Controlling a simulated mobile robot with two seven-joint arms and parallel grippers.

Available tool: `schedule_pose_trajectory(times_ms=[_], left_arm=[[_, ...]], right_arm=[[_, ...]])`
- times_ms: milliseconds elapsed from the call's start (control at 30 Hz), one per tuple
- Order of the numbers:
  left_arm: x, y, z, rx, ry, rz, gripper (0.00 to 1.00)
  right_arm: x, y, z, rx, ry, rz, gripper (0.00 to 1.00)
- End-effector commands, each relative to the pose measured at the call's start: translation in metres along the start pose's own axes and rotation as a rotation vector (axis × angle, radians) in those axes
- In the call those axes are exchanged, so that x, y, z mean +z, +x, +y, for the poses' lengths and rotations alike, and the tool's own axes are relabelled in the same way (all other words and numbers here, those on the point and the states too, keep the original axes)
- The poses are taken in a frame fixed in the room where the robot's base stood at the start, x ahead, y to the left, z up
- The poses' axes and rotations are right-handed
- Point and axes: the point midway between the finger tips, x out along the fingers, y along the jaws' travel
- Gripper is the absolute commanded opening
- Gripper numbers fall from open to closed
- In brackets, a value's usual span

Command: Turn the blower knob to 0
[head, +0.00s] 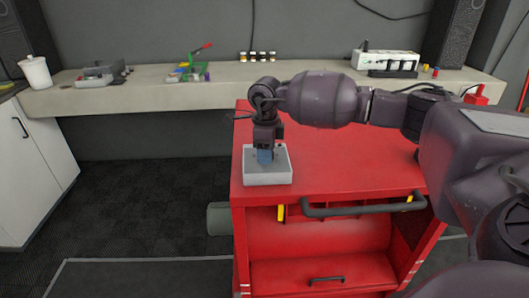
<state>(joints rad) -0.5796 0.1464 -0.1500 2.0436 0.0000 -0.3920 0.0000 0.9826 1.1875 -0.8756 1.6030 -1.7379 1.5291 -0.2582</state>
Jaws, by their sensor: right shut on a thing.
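A small light grey box (268,178) sits on the left front corner of the red cabinet's top. My right gripper (266,154) points straight down over the middle of this box. It is shut on a blue knob-like part (265,156) on top of the box. My fingers and wrist hide most of this part, so its pointer and any number markings cannot be read. My left gripper is not in view.
The red cabinet (330,170) has a dark handle (365,203) along its front. The cabinet top right of the box is clear.

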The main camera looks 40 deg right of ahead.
Motion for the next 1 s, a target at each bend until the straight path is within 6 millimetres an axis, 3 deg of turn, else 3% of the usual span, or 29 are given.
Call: schedule_pose_trajectory(times_ms=[400,1000], left_arm=[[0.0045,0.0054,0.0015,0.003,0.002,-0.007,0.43],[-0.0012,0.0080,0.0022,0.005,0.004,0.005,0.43]], right_arm=[[0.0007,-0.0011,-0.0002,-0.003,-0.273,-0.003,0.20],[0.0005,-0.0028,-0.0001,-0.004,-0.354,-0.004,0.20]])
